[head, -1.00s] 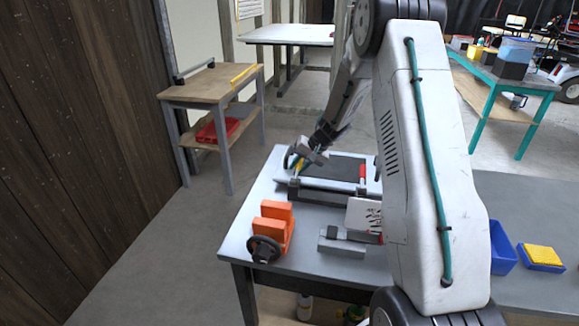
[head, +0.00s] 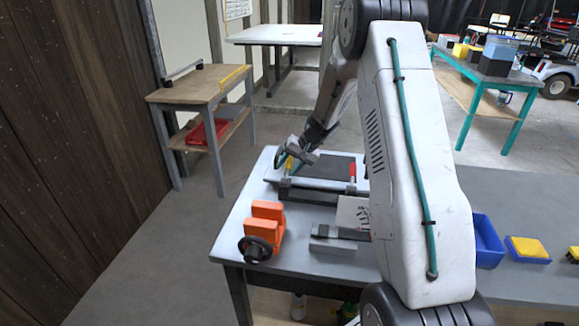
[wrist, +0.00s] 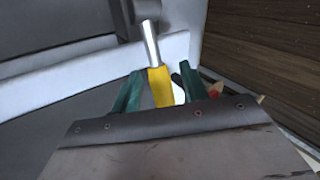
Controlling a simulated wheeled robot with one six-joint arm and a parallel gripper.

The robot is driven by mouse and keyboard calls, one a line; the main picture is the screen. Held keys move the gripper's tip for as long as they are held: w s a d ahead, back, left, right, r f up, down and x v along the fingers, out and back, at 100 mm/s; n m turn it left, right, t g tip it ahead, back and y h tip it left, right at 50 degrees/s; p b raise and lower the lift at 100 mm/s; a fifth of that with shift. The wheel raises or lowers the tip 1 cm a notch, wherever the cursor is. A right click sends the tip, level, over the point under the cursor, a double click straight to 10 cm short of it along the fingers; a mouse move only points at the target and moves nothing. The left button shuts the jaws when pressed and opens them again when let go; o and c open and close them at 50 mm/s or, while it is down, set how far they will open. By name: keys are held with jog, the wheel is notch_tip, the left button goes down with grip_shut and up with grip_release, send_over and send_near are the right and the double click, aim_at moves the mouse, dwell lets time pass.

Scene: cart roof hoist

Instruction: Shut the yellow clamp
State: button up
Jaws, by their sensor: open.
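The yellow clamp (head: 289,164) stands at the far left end of a flat fixture with a dark panel (head: 325,167) on the workbench. In the wrist view its yellow handle (wrist: 160,86) with a silver rod shows between the two green fingers. My gripper (head: 285,160) is open around the handle, with a finger on each side; it also shows in the wrist view (wrist: 158,90). I cannot tell whether a finger touches the handle. The clamp's base is mostly hidden by my gripper. A red-handled clamp (head: 352,172) stands at the right of the panel.
An orange vise (head: 265,223) with a black wheel sits at the bench's front left. A grey block (head: 333,246) lies right of it. Right of my arm are a blue bin (head: 487,240) and a yellow sponge (head: 527,247). A wooden side table (head: 200,92) stands behind.

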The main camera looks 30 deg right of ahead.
jog(key=v, duration=0.7)
jog(key=shift+d+r, duration=0.15)
jog(key=shift+r, duration=0.05)
jog(key=shift+s, duration=0.15)
